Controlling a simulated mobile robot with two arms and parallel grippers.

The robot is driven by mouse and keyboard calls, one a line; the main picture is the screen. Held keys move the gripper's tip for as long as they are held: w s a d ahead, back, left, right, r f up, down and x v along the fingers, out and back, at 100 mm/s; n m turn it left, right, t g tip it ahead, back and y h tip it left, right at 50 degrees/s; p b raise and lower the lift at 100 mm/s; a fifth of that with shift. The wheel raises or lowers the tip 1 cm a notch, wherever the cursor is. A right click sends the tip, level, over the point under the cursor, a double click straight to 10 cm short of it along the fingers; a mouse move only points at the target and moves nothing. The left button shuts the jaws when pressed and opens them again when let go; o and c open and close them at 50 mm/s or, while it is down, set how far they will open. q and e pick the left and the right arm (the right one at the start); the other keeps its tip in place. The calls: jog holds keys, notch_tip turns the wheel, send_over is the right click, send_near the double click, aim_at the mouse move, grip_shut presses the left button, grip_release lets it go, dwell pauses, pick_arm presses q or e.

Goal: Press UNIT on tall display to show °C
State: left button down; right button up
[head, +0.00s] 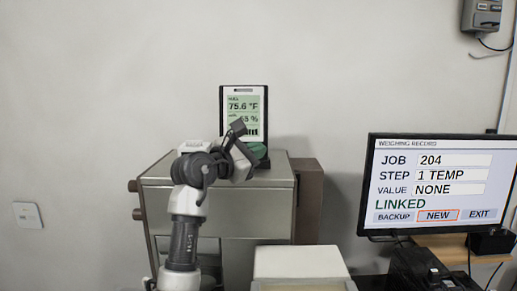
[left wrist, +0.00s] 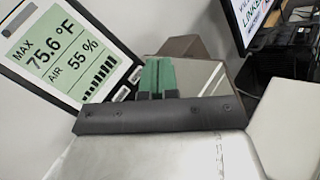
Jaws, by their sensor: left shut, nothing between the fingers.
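The tall display (head: 232,101) stands upright on the cabinet against the wall, with a dark frame and a pale green screen. In the left wrist view the tall display (left wrist: 65,55) reads MAX 75.6 °F and AIR 55 %, with a row of bars. Small pale buttons (left wrist: 121,94) sit along its lower edge; their labels cannot be read. My left gripper (head: 258,150) is in front of the display's lower part and hides it in the head view. Its green fingertips (left wrist: 157,75) are shut and empty, beside the buttons; contact cannot be told. My right gripper is not in view.
A grey cabinet (head: 270,205) bears the display. A monitor (head: 440,186) at right reads JOB 204, STEP 1 TEMP, VALUE NONE, LINKED, with BACKUP, NEW and EXIT. A pale box (head: 298,262) stands in front. A wall switch (head: 28,215) is at left.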

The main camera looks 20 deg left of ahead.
pick_arm(q)
jog(key=shift+w+a+f, duration=0.1)
jog(key=shift+w+a, duration=0.1)
jog(key=shift+w, duration=0.55)
jog(key=shift+w+a+f, duration=0.1)
jog(key=shift+w+a, duration=0.15)
jog(key=shift+w, duration=0.55)
jog(key=shift+w+a+f, duration=0.1)
jog(key=shift+w+a, duration=0.1)
jog(key=shift+w, duration=0.55)
jog(key=shift+w+p, duration=0.1)
jog(key=shift+p, duration=0.2)
jog(key=shift+w+a, duration=0.1)
jog(key=shift+w, duration=0.2)
jog(key=shift+w+a+f, duration=0.1)
jog(key=shift+w, duration=0.25)
dwell(0.7)
jog(key=shift+s, duration=0.1)
jog(key=shift+s+d, duration=0.2)
jog(key=shift+s, duration=0.45)
jog(key=shift+s, duration=0.1)
jog(key=shift+s+d+r, duration=0.15)
jog(key=shift+s+d, duration=0.1)
jog(key=shift+s, duration=0.5)
jog(key=shift+s+d+r, duration=0.1)
jog(key=shift+s+d, duration=0.15)
jog(key=shift+s, duration=0.55)
jog(key=shift+s+d+r, duration=0.15)
jog(key=shift+s+d, duration=0.1)
jog(key=shift+s, duration=0.5)
